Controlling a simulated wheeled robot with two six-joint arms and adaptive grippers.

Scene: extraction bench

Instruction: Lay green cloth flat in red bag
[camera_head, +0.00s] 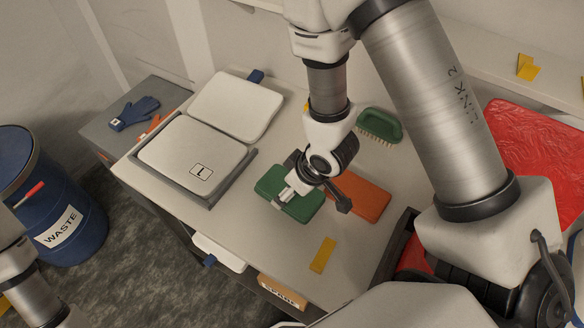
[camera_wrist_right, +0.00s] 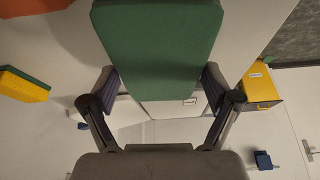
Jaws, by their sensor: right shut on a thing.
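The green cloth (camera_head: 301,205) is a flat folded pad over the middle of the bench, beside an orange cloth (camera_head: 362,198). My right gripper (camera_head: 288,194) is shut on it; in the right wrist view the green cloth (camera_wrist_right: 158,45) sits between the two fingers (camera_wrist_right: 158,85). I cannot tell whether it touches the bench. A crinkled red sheet (camera_head: 535,150), which looks like the red bag, lies at the far right, partly behind my right arm. Part of my left arm shows at the lower left; its gripper is out of view.
A green brush (camera_head: 380,125) lies behind the orange cloth. Two white lidded trays, one labelled L (camera_head: 193,152), stand at the left. A yellow strip (camera_head: 323,254) lies near the front edge. A dark-rimmed container (camera_head: 392,262) with red inside is partly hidden by my arm.

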